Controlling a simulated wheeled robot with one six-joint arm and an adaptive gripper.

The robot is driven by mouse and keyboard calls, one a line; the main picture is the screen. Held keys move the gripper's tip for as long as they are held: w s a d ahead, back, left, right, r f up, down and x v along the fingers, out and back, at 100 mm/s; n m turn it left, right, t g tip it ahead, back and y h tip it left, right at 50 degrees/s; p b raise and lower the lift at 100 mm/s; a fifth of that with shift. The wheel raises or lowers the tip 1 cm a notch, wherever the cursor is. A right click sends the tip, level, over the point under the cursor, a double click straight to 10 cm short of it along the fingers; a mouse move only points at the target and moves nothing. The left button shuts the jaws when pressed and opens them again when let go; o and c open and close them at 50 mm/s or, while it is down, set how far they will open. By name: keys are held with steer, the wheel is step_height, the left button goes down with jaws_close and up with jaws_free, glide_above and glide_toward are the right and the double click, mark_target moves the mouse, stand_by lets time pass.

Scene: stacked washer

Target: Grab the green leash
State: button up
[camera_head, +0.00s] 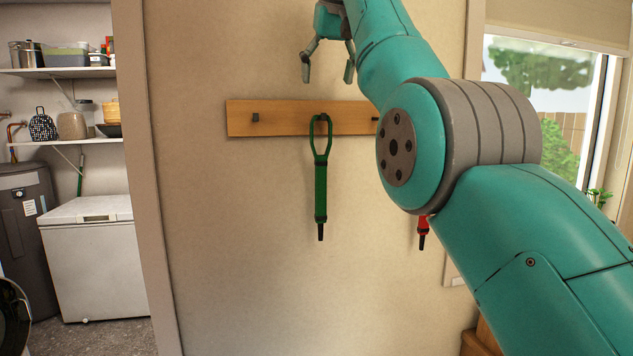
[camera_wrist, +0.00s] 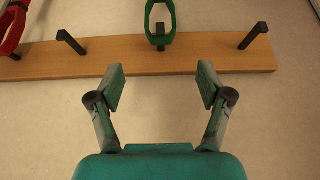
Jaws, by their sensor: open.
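The green leash (camera_head: 321,188) hangs by its loop from a dark peg on a wooden rack (camera_head: 240,120) on the wall. Its strap hangs straight down to a dark clip. In the wrist view, part of the green loop (camera_wrist: 149,22) shows around the middle peg, beyond my fingertips and between them in line. My gripper (camera_head: 328,72) is open and empty, above the rack in the head view. Its two fingers (camera_wrist: 160,88) also show spread apart in the wrist view, not touching the leash.
A red leash (camera_head: 423,228) hangs to the right, mostly hidden behind my arm; its red loop (camera_wrist: 14,28) shows in the wrist view. Bare pegs (camera_head: 255,118) flank the green leash. A window (camera_head: 540,80) is at right. A white chest freezer (camera_head: 95,260) and shelves stand at left.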

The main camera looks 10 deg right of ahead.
steer(key=x, duration=0.5)
steer(key=shift+s+x, duration=0.1)
steer(key=shift+x, duration=1.3)
steer(key=shift+s+x, duration=0.15)
steer(key=shift+x, duration=1.2)
steer(key=shift+f, duration=0.15)
jaws_close()
